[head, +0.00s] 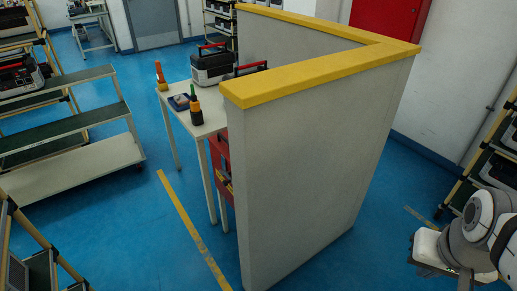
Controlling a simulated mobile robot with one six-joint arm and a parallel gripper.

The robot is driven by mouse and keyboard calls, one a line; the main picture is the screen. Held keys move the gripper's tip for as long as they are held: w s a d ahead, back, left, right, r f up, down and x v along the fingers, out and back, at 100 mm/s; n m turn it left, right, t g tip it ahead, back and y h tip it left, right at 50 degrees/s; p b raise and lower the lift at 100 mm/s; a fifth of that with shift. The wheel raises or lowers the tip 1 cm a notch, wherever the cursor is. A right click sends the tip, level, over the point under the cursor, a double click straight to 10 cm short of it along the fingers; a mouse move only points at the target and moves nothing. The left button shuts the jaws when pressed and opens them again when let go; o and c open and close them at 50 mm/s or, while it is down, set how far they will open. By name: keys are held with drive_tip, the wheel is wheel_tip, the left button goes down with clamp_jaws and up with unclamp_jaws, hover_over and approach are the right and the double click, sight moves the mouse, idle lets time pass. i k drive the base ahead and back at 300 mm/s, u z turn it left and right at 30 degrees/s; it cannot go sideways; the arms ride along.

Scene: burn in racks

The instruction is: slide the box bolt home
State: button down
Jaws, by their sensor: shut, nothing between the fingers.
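No box bolt can be made out in the head view. A red box or cabinet (219,165) with dark and yellow details stands beneath the small white table, mostly hidden by the grey partition. I cannot tell whether either carries the bolt. My white and grey arm (478,238) shows at the lower right, on the near right side of the partition. My gripper's fingers are not in view.
A tall grey partition (305,165) with a yellow top fills the middle. The white table (213,122) behind it holds a toolbox (212,69), bottles and small items. A green-shelved trolley (75,165) stands left and racks (492,165) right.

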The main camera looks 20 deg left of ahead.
sight(225, 183)
drive_tip(key=u, duration=1.4)
drive_tip(key=i, duration=1.1)
drive_tip(key=u, duration=0.25)
